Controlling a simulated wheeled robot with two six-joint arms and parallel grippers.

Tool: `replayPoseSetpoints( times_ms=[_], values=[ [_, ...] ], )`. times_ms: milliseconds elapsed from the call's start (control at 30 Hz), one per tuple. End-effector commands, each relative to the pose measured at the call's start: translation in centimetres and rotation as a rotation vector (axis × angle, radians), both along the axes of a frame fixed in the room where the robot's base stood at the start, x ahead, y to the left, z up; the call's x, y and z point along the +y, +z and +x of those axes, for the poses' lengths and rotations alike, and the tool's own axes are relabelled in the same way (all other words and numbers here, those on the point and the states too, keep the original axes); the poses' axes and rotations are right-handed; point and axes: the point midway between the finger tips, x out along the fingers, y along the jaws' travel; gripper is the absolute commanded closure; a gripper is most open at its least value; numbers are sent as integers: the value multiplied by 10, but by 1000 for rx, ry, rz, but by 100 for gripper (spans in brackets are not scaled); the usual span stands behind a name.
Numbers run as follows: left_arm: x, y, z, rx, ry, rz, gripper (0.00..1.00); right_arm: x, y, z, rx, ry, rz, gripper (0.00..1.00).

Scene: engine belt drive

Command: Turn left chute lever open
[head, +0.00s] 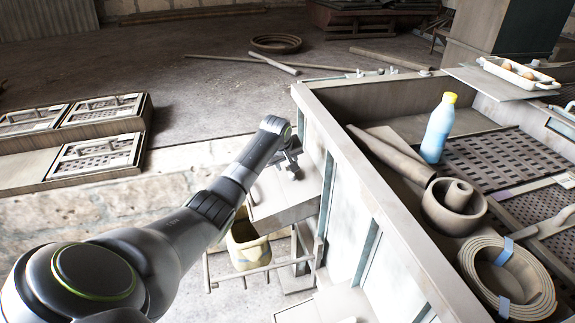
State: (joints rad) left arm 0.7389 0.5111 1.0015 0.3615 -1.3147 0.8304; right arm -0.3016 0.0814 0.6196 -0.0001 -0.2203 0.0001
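My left arm reaches in from the lower left, and its gripper (290,165) is at the outer side of the wooden bench frame. The gripper is small and dark here, partly behind my wrist, and its fingers cannot be made out. It is above or against a pale box-like chute (284,212) that juts out from the bench side. No lever can be told apart from the gripper, so contact with one cannot be judged. My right gripper is not in view.
A yellowish bucket (247,246) is below the chute, beside a low rail frame. On the bench are a blue bottle (438,130) with a yellow cap, a rolled belt (507,280) and a cylindrical part (453,207). The bench's raised edge (372,178) runs right of the gripper.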

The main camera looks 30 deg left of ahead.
Motion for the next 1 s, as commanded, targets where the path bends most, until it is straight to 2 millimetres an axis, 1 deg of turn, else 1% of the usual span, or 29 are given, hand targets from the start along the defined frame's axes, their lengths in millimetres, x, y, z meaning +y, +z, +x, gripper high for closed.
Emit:
replayPoseSetpoints(
  times_ms=[100, 233, 400, 633, 933, 1000],
  values=[
    [1, -10, 5, 1, 1, 0, 60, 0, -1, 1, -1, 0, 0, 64],
    [2, -16, 8, 0, -1, 1, 60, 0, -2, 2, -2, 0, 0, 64],
    [3, -20, 10, 0, -1, 1, 60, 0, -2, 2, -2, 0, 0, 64],
    [3, -20, 10, 0, -1, 1, 60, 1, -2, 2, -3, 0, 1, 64],
    [3, -20, 10, 0, -1, 1, 99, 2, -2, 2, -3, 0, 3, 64],
    [3, -20, 10, 0, -1, 1, 100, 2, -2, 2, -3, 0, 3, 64]
  ],
)
